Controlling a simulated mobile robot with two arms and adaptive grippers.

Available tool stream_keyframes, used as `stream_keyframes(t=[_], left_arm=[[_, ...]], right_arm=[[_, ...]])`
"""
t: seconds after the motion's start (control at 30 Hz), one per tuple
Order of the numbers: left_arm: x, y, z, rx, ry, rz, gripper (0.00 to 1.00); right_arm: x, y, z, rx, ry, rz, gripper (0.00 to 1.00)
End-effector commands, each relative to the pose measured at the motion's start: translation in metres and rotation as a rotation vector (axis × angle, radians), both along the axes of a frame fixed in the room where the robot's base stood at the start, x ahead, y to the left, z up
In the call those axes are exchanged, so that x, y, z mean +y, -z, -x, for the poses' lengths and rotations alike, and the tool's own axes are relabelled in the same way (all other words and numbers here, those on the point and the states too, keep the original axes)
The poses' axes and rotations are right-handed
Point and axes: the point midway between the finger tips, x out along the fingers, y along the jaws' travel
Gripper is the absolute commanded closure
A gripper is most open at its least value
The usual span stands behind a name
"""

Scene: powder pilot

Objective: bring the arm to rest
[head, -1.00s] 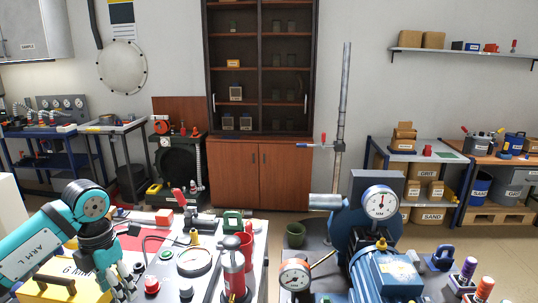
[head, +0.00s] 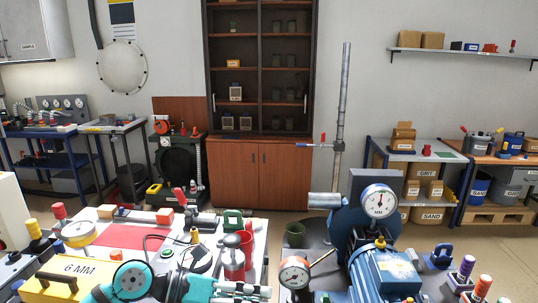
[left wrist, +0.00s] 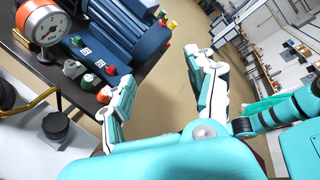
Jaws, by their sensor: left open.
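My left arm, teal and black, reaches across the bottom edge of the head view. Its gripper (head: 255,293) points right, low in front of the white-topped bench (head: 258,235). In the left wrist view the two teal-and-white fingers (left wrist: 165,95) are spread wide with nothing between them. Bare floor shows beyond the gap. The blue machine (left wrist: 125,35) with its round dial (left wrist: 46,27) lies beyond the fingers at upper left. My right gripper is in neither view.
The blue motor (head: 387,272) and a small dial gauge (head: 294,273) stand to the right. Open floor lies behind.

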Motion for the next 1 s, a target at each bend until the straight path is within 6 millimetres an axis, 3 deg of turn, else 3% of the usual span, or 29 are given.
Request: stream_keyframes(t=[0.07,0.17,0.27,0.37,0.47,0.5,0.63,0.7,0.8,1.0], left_arm=[[-0.024,-0.031,0.007,0.063,-0.081,0.274,0.43],[-0.023,-0.069,0.001,0.171,-0.242,0.594,0.43],[0.003,-0.087,-0.015,0.319,-0.451,0.874,0.43],[0.046,-0.076,-0.032,0.500,-0.704,1.105,0.43],[0.093,-0.037,-0.038,0.706,-0.991,1.273,0.43],[0.111,-0.013,-0.035,0.796,-1.115,1.321,0.43],[0.156,0.069,-0.003,1.088,-1.506,1.387,0.43],[0.170,0.111,0.026,1.233,-1.697,1.372,0.43],[0.179,0.155,0.068,1.404,-1.913,1.316,0.43],[0.181,0.205,0.142,1.644,-2.201,1.163,0.43]], right_arm=[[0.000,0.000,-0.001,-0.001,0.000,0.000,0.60],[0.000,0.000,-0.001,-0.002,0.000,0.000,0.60],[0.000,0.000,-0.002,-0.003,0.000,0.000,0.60],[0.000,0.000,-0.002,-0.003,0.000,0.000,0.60],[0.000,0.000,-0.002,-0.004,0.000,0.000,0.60],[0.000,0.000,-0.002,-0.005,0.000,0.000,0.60],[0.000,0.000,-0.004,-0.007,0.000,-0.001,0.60],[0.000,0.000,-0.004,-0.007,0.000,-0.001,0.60],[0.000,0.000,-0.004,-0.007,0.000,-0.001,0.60],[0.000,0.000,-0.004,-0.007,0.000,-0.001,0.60]])
